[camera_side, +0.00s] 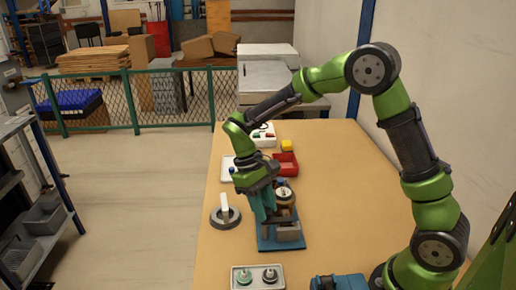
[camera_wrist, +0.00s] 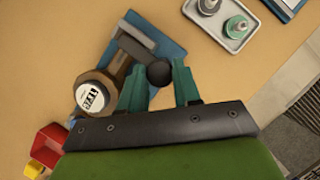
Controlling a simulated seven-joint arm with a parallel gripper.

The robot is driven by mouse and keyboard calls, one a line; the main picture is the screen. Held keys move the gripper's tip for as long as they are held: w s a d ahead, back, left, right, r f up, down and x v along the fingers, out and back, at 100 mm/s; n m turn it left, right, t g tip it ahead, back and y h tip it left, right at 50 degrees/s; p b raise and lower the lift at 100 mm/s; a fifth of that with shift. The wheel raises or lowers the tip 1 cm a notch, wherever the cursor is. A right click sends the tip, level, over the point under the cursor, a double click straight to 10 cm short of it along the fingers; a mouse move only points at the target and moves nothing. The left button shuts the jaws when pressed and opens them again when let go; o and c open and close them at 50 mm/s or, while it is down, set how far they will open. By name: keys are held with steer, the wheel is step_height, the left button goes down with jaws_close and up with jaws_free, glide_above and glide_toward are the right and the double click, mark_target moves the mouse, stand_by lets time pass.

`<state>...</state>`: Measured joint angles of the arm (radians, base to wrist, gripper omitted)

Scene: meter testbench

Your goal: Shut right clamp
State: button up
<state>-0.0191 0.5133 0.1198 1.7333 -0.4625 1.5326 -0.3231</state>
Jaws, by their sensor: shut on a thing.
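The test fixture has a blue base plate (camera_side: 268,244), which also shows in the wrist view (camera_wrist: 170,45). A round brown meter (camera_wrist: 92,94) with a white dial sits at it, next to a grey-brown block (camera_side: 289,232). A black ball knob (camera_wrist: 160,73), seemingly the clamp's handle end, lies between the two teal fingers of my gripper (camera_wrist: 160,84). My gripper is shut on this knob, low over the fixture; in the side view my gripper (camera_side: 263,211) hides part of the fixture. The clamp's arm is mostly hidden, so its position is unclear.
A tray (camera_side: 257,287) with two small round parts stands in front. A grey disc with a white upright piece (camera_side: 224,209) is to the left. A red bin (camera_side: 286,164), yellow block (camera_side: 287,146) and button box (camera_side: 263,138) stand behind.

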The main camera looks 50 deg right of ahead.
steer(key=o, duration=1)
steer(key=shift+o, duration=0.2)
steer(key=v, duration=1.7)
steer(key=shift+f, duration=0.1)
steer(key=shift+w, duration=0.1)
